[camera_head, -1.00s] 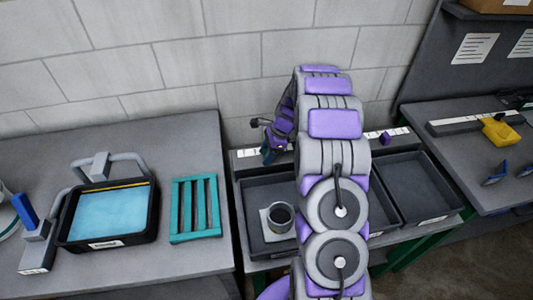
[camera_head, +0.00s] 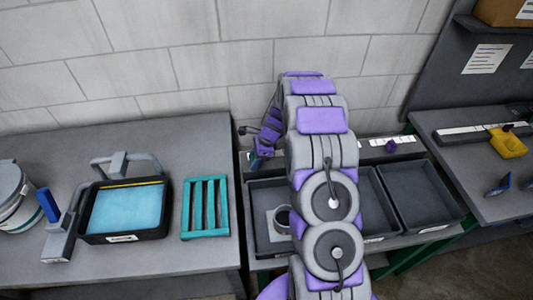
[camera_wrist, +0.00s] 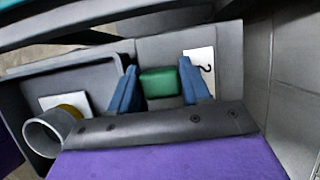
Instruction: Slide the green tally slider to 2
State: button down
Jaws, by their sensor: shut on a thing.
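The green tally slider (camera_wrist: 158,83) is a small green block in the wrist view. It sits between the two blue fingers of my gripper (camera_wrist: 160,86), which is shut on it. A white label (camera_wrist: 200,62) with a dark mark like a 2 lies beside the right finger, partly covered by it. The grey rail (camera_wrist: 150,48) runs behind the slider. In the head view my gripper (camera_head: 257,160) is at the left end of the tally rail (camera_head: 368,146), behind the bins. I cannot make out the green slider there.
A purple slider (camera_head: 390,146) sits farther right on the rail. Dark bins (camera_head: 425,195) stand in front, one holding a cup (camera_head: 281,217). Left on the table are a teal rack (camera_head: 205,208) and a tray with blue content (camera_head: 126,208). A block wall stands close behind.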

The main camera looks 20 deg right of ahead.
jog(key=shift+w+a, duration=0.1)
jog(key=shift+a, duration=0.1)
jog(key=shift+d, duration=0.1)
jog(key=c, duration=1)
grip_release()
jog(key=o, duration=0.4)
jog(key=shift+w+a, duration=0.1)
jog(key=shift+a, duration=0.1)
jog(key=p+v, duration=0.3)
jog(key=v, duration=1.4)
